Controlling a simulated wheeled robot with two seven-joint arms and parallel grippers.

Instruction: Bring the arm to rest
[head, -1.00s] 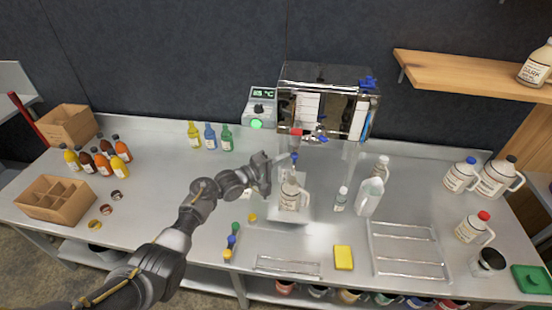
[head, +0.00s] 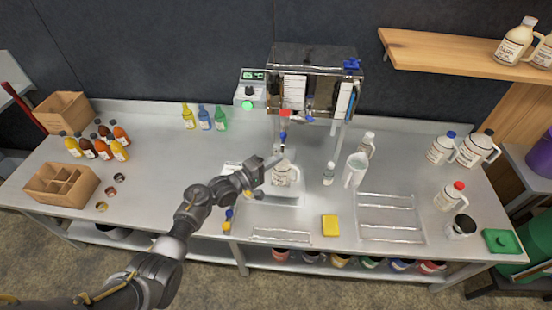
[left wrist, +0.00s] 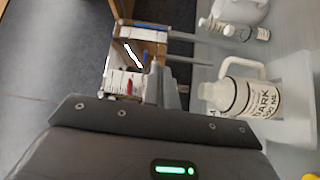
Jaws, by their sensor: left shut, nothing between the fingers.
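My left arm comes in from the lower left in the head view. Its gripper (head: 277,161) is shut and empty, pointing right above the bench, by a labelled jug (head: 287,175) under the evaporator's spout. I cannot tell whether it touches the jug. In the left wrist view the closed fingers (left wrist: 154,72) show at the centre, with a jug labelled DARK (left wrist: 240,97) to their right and a visible gap between. My right gripper is in neither view.
The evaporator (head: 316,65) stands at the back of the steel bench. A white pitcher (head: 355,170), a small bottle (head: 328,174), a yellow sponge (head: 330,225) and a wire rack (head: 388,218) lie to the right. Coloured bottles (head: 205,118) stand at the back left. The bench's left middle is clear.

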